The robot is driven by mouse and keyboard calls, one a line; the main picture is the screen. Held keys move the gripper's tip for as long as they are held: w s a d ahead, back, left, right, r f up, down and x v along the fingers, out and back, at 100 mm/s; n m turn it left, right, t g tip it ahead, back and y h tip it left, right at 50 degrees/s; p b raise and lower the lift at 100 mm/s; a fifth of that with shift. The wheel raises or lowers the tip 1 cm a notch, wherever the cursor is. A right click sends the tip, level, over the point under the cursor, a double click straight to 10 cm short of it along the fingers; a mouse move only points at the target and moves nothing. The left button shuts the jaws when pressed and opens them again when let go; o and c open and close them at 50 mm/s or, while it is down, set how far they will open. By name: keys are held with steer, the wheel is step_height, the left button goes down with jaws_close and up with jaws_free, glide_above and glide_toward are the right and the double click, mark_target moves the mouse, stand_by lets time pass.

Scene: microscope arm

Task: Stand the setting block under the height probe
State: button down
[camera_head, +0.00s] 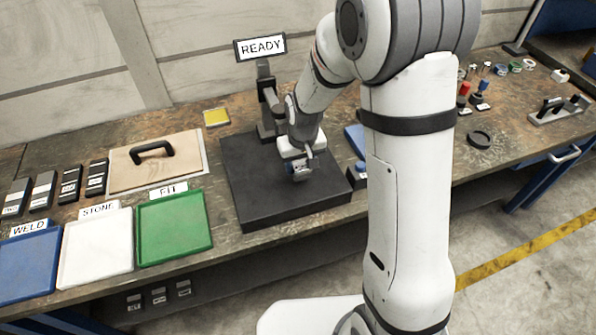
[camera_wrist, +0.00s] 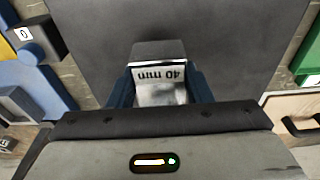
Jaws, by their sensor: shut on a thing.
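The setting block (camera_wrist: 160,73) is a grey metal block marked "40 mm", which reads upside down in the wrist view. My gripper (camera_wrist: 161,92) is shut on it, with a dark blue finger on each side. In the head view my gripper (camera_head: 299,172) is over the middle of the black surface plate (camera_head: 258,207). I cannot tell whether the block touches the plate. My arm hides the probe tip.
Blue (camera_head: 28,268), white (camera_head: 95,255) and green (camera_head: 174,228) labelled trays lie at the front left. Several dark blocks (camera_head: 42,190) and a board with a black handle (camera_head: 152,150) lie behind them. A blue tray (camera_head: 354,136) sits right of the plate. The plate's front is clear.

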mark_target(300, 173)
steer(key=shift+f, duration=1.85)
steer(key=shift+f, duration=0.2)
steer(key=c, duration=0.7)
jaws_free()
steer(key=shift+r, duration=0.15)
